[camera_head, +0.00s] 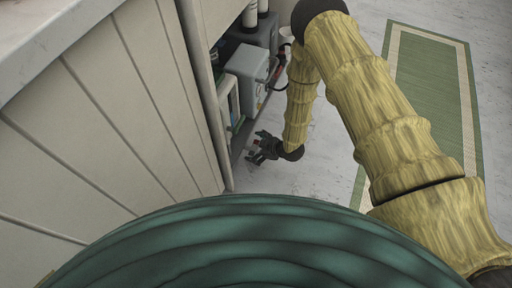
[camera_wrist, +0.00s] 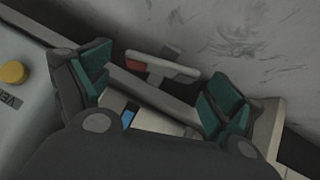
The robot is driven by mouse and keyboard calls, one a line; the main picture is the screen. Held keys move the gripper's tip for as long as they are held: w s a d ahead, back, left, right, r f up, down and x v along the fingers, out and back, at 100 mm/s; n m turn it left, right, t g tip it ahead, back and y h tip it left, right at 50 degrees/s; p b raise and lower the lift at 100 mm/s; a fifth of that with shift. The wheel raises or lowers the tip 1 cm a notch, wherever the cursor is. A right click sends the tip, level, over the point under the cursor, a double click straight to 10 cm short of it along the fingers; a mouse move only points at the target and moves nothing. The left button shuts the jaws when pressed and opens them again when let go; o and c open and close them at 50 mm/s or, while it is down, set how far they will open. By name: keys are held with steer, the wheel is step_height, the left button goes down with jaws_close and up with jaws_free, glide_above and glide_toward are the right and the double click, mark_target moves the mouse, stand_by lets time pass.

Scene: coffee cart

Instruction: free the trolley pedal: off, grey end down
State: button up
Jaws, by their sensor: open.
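The trolley pedal (camera_wrist: 160,67) shows in the wrist view as a short rocker bar beside the trolley's lower edge, just above the floor. Its red end (camera_wrist: 135,66) is at the left and its pale grey end (camera_wrist: 182,71) at the right. I cannot tell which end is lower. My gripper (camera_wrist: 160,82) is open, its green-padded fingers to either side of the pedal in the picture, with no clear contact. In the head view my gripper (camera_head: 261,148) hangs low beside the trolley; a small red spot there may be the pedal.
The trolley under the counter carries a grey box (camera_head: 247,68) with a cable. A yellow knob (camera_wrist: 13,72) on a pale box shows at the wrist view's left. The panelled counter (camera_head: 110,110) is at the left. Open floor (camera_head: 325,150) and a green rug (camera_head: 432,90) lie right.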

steer(key=v, duration=1.2)
steer(key=shift+s, duration=0.1)
stand_by(0.4)
steer(key=s+d+r+m+g+h+p, duration=0.1)
steer(key=s+d+m+g+h, duration=0.3)
steer(key=s, duration=0.6)
steer(key=s+d+m+h, duration=0.1)
steer(key=s+d+m, duration=0.55)
steer(key=s, duration=0.35)
steer(key=s+d+r+m+g+h+p, duration=0.1)
steer(key=s+d+m+g+h, duration=0.3)
steer(key=s, duration=0.6)
step_height(320, 180, up, 38)
steer(key=d+t+y+p, duration=0.1)
steer(key=t+p, duration=0.1)
steer(key=p, duration=3.6)
steer(key=shift+d+m, duration=0.2)
steer(key=shift+m, duration=0.15)
